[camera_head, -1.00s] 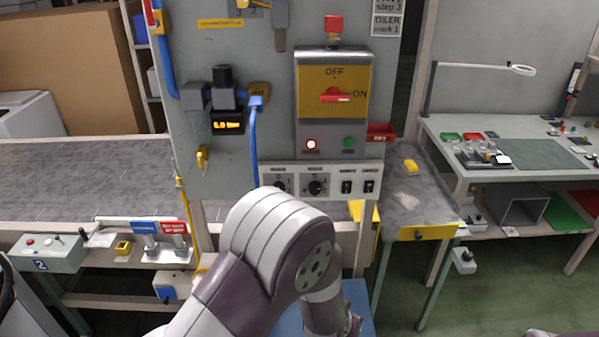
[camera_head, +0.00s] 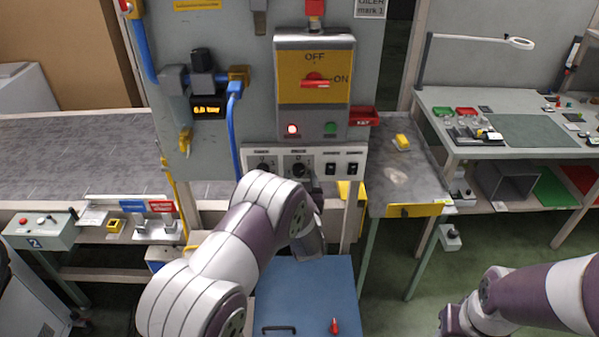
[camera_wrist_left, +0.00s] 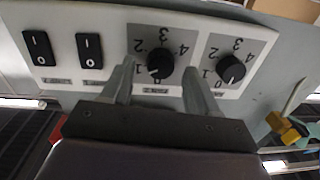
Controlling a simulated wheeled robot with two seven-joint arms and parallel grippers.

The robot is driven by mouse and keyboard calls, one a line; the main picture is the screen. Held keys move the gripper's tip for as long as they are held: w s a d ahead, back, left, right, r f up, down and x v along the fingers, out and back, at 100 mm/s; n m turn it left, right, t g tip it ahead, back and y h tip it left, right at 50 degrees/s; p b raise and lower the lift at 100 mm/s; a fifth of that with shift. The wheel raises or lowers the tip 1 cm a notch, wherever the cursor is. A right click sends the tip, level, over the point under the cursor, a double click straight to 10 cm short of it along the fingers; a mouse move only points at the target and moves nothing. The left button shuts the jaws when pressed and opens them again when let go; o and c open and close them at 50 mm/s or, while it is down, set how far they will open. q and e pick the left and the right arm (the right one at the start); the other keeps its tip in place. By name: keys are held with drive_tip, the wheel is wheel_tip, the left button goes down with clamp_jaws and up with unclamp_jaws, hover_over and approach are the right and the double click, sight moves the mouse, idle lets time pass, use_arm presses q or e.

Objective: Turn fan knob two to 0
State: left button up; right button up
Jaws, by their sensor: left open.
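The white fan panel (camera_head: 280,151) sits low on the grey board and bears two black knobs on grey dials. Fan knob two (camera_head: 299,170) is the right one in the head view. In the left wrist view, turned upside down, it (camera_wrist_left: 160,66) stands between the fingers of my left gripper (camera_wrist_left: 159,77). Its white mark looks low, near 0 or 1; I cannot tell exactly. The fingers are open on both sides of the knob, with gaps showing. The other knob (camera_wrist_left: 231,69) is beside it. In the head view my left arm partly hides the gripper.
Two black rocker switches (camera_wrist_left: 64,49) share the panel. Above it is a yellow OFF/ON switch plate (camera_head: 314,90) with a red handle. A blue cable (camera_head: 232,125) hangs close on the left. A blue cabinet (camera_head: 310,290) stands below. My right arm shows at lower right.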

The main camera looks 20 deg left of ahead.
use_arm(q)
drive_tip(key=shift+w+a, duration=0.2)
drive_tip(key=shift+w, duration=0.15)
drive_tip(key=c, duration=1)
drive_tip(key=shift+f+n+b, duration=0.2)
drive_tip(key=shift+n+b, duration=0.3)
drive_tip(key=shift+b, duration=0.3)
drive_tip(key=shift+c, duration=0.2)
drive_tip(key=n+b, duration=0.9)
drive_tip(key=b, duration=0.3)
drive_tip(key=shift+r+n+b, duration=0.15)
drive_tip(key=shift+n+b, duration=0.65)
drive_tip(key=shift+b, duration=0.3)
